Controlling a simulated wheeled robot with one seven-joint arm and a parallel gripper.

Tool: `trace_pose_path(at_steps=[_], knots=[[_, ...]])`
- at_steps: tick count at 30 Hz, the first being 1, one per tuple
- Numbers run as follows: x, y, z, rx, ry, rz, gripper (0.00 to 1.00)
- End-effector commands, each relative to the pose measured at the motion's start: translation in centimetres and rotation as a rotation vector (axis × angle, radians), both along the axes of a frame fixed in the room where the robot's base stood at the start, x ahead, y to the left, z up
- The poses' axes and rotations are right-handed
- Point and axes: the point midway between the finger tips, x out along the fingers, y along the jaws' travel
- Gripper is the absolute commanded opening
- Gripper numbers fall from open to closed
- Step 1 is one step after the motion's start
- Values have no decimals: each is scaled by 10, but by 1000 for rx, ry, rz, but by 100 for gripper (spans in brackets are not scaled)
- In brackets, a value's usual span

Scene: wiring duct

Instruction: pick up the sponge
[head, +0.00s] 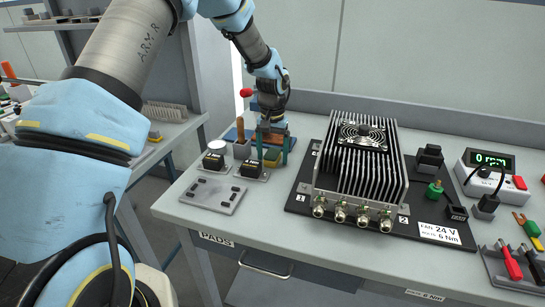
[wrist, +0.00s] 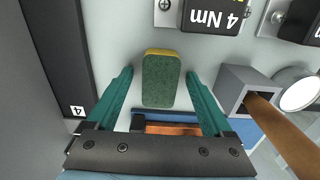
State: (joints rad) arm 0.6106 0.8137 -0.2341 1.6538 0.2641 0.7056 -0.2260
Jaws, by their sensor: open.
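The sponge (wrist: 161,82) is a small block with a dark green face and a yellow edge. It lies on the light grey bench top, and in the head view (head: 272,157) it shows low between my fingers. My gripper (wrist: 160,72) is open, with one teal finger on each side of the sponge and a visible gap on both sides. In the head view my gripper (head: 273,151) points down over the sponge from behind. Whether the fingertips reach down to the bench is hard to tell.
A black block marked 4 Nm (wrist: 212,14) stands just beyond the sponge. A grey square holder (wrist: 240,88) with a brown-handled tool and a white cylinder (wrist: 299,90) are to the right. The finned unit (head: 362,165) sits on a black plate (head: 297,196) nearby.

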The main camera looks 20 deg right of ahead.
Motion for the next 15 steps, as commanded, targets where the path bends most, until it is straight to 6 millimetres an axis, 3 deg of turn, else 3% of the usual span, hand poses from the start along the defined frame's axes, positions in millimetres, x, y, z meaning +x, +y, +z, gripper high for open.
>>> trace_pose_path(at_steps=[2, 15], knots=[[0, 0, 0, 0, 0, 0, 78], [0, 0, 0, 0, 0, 0, 29]])
